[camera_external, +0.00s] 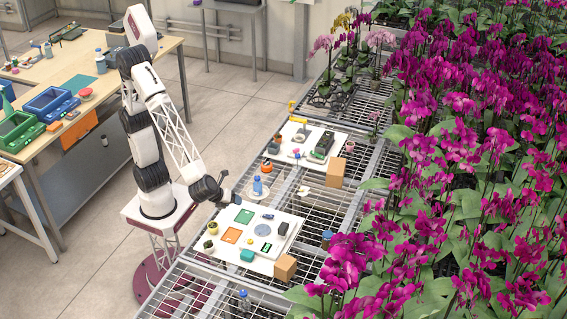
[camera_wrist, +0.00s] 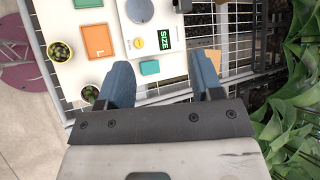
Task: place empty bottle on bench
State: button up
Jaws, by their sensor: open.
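A second bottle (camera_external: 243,300), grey with a blue top, is at the bench's near end. I cannot tell which bottle is empty. My gripper (camera_external: 231,196) is at the bench's left side, left of the blue bottle and apart from it. In the wrist view my gripper (camera_wrist: 165,64) is open, its two blue-grey fingers spread with nothing held between them. No bottle shows clearly in the wrist view.
The near white board (camera_external: 222,247) bears an orange square (camera_external: 231,235), small potted plants (camera_external: 212,227) and a teal block (camera_external: 247,255). A cardboard box (camera_external: 285,267) stands beside it. Magenta orchids (camera_external: 450,160) crowd the right. A wooden table (camera_external: 50,75) with trays stands left.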

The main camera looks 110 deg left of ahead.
jog(key=s+a+r+n+h, duration=0.2)
jog(key=s+a+n, duration=0.2)
jog(key=s, duration=0.5)
jog(key=s+a+r+n+g+h, duration=0.1)
jog(key=s+a+r+n+h, duration=0.1)
jog(key=s+a+n, duration=0.3)
jog(key=s+a+r+n+g+h, duration=0.1)
jog(key=s+a+r+n+h, duration=0.2)
jog(key=s, duration=0.9)
jog(key=a+n, duration=0.2)
jog(key=n, duration=0.2)
jog(key=shift+s, duration=0.3)
